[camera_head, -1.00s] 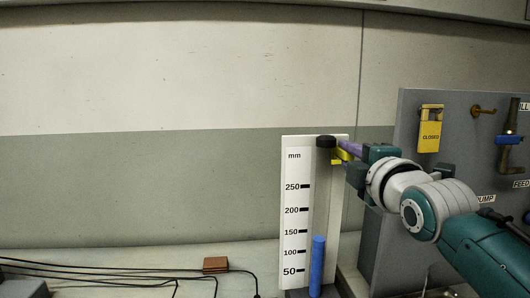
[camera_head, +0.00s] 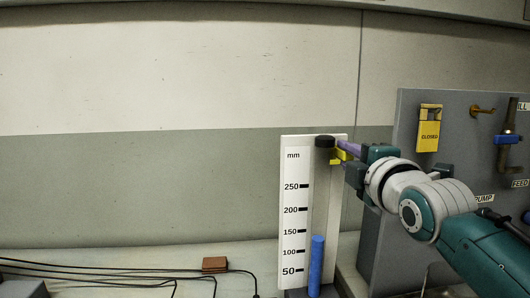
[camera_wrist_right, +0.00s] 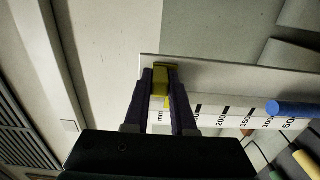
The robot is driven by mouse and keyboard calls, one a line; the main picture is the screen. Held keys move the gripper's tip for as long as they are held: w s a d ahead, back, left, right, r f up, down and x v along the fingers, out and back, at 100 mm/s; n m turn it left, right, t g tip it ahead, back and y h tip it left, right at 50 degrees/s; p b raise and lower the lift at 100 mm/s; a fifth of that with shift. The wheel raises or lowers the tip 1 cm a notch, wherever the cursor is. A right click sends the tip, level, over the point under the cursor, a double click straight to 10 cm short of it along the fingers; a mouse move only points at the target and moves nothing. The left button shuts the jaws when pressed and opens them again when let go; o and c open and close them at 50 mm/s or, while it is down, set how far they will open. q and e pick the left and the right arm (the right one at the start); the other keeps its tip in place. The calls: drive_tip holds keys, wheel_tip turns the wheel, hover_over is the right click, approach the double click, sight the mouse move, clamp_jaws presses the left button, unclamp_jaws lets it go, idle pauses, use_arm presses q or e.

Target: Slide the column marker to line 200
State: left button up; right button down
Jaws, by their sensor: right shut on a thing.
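The column marker (camera_head: 339,156) is a small yellow piece at the top right edge of the white scale board (camera_head: 290,220). It sits well above the 250 line, near the "mm" label, and also shows in the right wrist view (camera_wrist_right: 160,82). My right gripper (camera_head: 345,150) is shut on the marker, its purple fingers on either side of it. A blue column (camera_head: 317,262) stands in front of the board, its top a little below the 150 line. A black cap (camera_head: 325,142) tops the clear tube. My left gripper is not in view.
A brown block (camera_head: 215,264) and black cables (camera_head: 100,273) lie at the lower left. The wall left of the board is clear.

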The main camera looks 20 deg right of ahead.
sight(333, 202)
wheel_tip(333, 202, down, 11)
drive_tip(key=b, duration=0.8)
drive_tip(key=c, duration=0.7)
unclamp_jaws()
drive_tip(key=shift+c, duration=0.2)
drive_tip(key=v, duration=1)
drive_tip(key=shift+p, duration=0.3)
